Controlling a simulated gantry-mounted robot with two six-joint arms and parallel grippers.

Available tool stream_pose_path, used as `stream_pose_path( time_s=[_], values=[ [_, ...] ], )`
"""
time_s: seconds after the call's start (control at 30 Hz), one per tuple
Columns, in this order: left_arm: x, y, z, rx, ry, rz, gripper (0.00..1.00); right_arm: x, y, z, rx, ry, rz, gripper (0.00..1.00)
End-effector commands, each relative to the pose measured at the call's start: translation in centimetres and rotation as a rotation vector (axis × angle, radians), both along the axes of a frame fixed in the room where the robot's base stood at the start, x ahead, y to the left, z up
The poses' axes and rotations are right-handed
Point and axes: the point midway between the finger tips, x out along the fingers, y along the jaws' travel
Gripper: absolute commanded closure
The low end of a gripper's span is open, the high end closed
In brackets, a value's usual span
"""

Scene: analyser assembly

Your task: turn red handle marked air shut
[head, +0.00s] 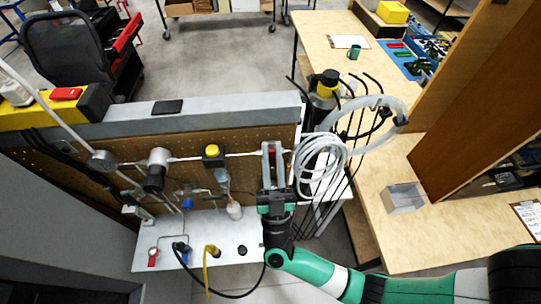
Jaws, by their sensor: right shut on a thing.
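My right gripper (272,168) reaches up from the lower right to the pegboard panel, at the right end of the pipe line. Its two grey fingers are shut on a small red handle (272,153), which shows between them. Most of the handle is hidden by the fingers, and no marking on it is legible. Another small red part (152,254) sits at the left of the white shelf below, apart from my gripper. My left gripper is not in view.
The panel (240,180) carries pipes, a yellow-topped fitting (212,151) and a gauge (101,160). A coiled white hose (321,154) and several black rods stand close right of my gripper. A wooden bench (400,245) lies right.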

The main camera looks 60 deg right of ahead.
Motion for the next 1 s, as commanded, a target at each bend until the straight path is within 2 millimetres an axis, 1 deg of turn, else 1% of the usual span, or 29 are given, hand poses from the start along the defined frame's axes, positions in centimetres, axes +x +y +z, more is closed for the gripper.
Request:
stream_pose_path(
  time_s=[0.4, 0.43, 0.57, 0.6, 0.87, 1.0],
  values=[
    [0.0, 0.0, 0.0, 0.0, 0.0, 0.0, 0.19, 0.0, 0.0, 0.1, 0.006, -0.009, 0.001, 1.0],
    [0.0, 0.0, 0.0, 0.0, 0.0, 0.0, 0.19, -0.1, 0.0, 0.1, 0.006, -0.009, 0.001, 0.77],
    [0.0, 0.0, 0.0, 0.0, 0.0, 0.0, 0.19, -0.1, 0.0, 0.1, 0.006, -0.008, 0.0, 0.53],
    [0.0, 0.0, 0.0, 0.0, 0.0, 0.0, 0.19, 0.0, 0.0, 0.1, 0.006, -0.008, 0.0, 0.5],
    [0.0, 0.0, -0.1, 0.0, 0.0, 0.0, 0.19, -0.1, 0.0, 0.0, 0.005, -0.006, 0.001, 0.5],
    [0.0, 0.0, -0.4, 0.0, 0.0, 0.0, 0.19, -0.5, 0.7, -1.0, 0.005, -0.004, 0.002, 0.5]
  ],
)
